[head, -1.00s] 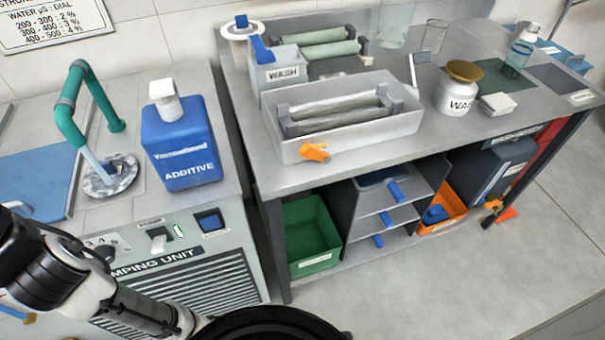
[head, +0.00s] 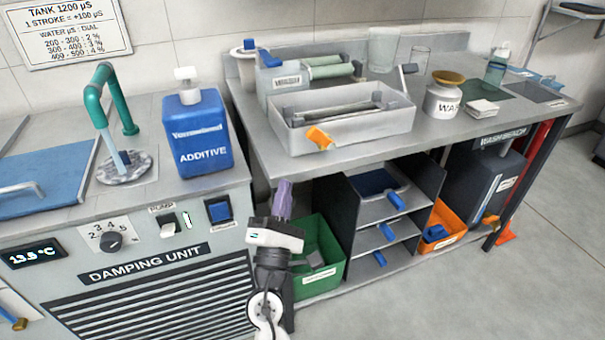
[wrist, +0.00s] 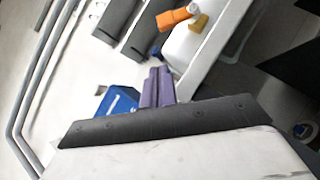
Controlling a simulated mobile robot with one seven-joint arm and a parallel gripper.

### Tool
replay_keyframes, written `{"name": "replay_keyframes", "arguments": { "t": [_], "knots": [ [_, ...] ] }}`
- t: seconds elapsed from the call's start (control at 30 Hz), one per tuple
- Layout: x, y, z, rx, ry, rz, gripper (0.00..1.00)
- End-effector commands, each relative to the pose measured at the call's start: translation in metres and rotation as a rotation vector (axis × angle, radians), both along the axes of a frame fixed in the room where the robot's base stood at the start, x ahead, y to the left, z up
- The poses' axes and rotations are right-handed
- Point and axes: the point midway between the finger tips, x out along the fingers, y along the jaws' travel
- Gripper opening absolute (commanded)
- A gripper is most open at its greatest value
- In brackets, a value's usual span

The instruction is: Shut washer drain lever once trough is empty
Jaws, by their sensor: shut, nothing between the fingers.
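The washer trough (head: 360,131) is a light grey open box on the bench, with a dark bar lying across inside it. I cannot tell whether liquid is in it. The orange drain lever (head: 320,138) sticks out from the lower front of the trough, towards its left end. In the wrist view the lever (wrist: 174,18) shows at the top, with a yellowish part beside it. My gripper (head: 283,197), with purple fingers, is upright in front of the bench, below and left of the lever and apart from it. Its fingers (wrist: 157,85) are shut and empty.
A blue additive bottle (head: 197,140) stands on the damping unit (head: 150,215) at left. A green bin (head: 322,275) and a shelf rack (head: 385,220) sit under the bench (head: 270,150). Open floor lies at right.

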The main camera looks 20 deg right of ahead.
Motion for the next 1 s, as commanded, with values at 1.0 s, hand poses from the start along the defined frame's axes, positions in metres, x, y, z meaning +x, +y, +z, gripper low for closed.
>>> {"name": "replay_keyframes", "arguments": {
  "t": [1.0],
  "knots": [
    [0.042, -0.057, 0.031, -0.079, 0.046, -0.115, 0.0]
  ]
}}
